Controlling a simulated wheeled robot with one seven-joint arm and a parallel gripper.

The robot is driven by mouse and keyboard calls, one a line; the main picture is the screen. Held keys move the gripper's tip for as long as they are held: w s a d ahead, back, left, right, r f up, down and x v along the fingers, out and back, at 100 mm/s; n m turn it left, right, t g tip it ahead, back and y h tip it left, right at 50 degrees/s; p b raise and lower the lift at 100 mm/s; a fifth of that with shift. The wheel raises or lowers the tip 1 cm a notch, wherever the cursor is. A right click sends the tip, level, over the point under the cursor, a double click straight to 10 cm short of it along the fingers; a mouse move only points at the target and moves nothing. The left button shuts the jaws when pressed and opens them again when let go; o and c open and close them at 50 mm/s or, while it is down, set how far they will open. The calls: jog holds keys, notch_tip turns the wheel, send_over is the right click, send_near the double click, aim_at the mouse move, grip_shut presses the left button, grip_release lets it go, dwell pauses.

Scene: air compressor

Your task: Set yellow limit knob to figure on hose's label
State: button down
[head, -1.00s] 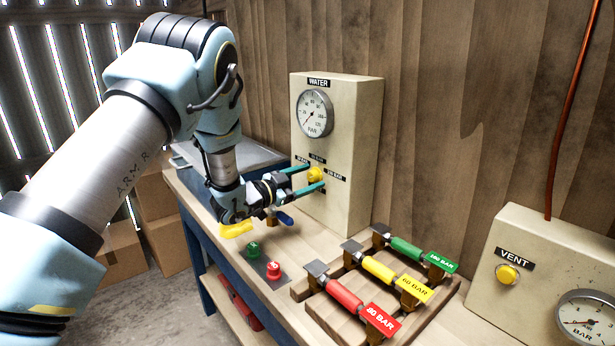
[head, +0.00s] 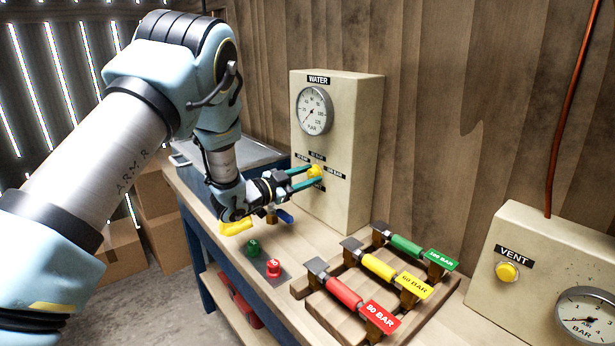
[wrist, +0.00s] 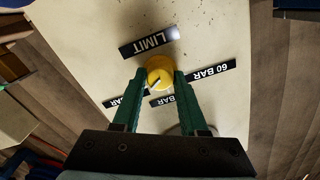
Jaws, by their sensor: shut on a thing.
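The yellow limit knob (head: 316,171) is on the front of the cream WATER box, below the gauge. My gripper (head: 314,175) reaches it from the left and is shut on it. In the wrist view, the green fingers of my gripper (wrist: 159,77) press on both sides of the knob (wrist: 160,68). A pale mark shows on the knob's lower left. Around it are an upside-down LIMIT label (wrist: 149,42), a 60 BAR label (wrist: 212,71) and two partly hidden BAR labels. Hoses with tags lie on the rack: red 80 BAR (head: 345,293), yellow 60 BAR (head: 379,268), green (head: 406,245).
The WATER box (head: 360,150) stands on the wooden bench with its round gauge (head: 314,110). A green button (head: 253,247) and a red button (head: 273,267) sit on a plate in front. A blue-handled valve (head: 284,215) is below my gripper. The VENT box (head: 483,265) stands at right.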

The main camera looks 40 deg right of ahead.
jog(key=shift+n, duration=0.3)
jog(key=shift+w+f+n+b, duration=0.1)
jog(key=shift+n+b, duration=0.65)
jog(key=shift+n, duration=0.15)
jog(key=n+b, duration=0.1)
jog(key=n, duration=0.2)
jog(key=shift+n, duration=0.3)
jog(key=n, duration=0.5)
jog(key=shift+n, duration=0.3)
jog(key=shift+c, duration=2.2)
grip_release()
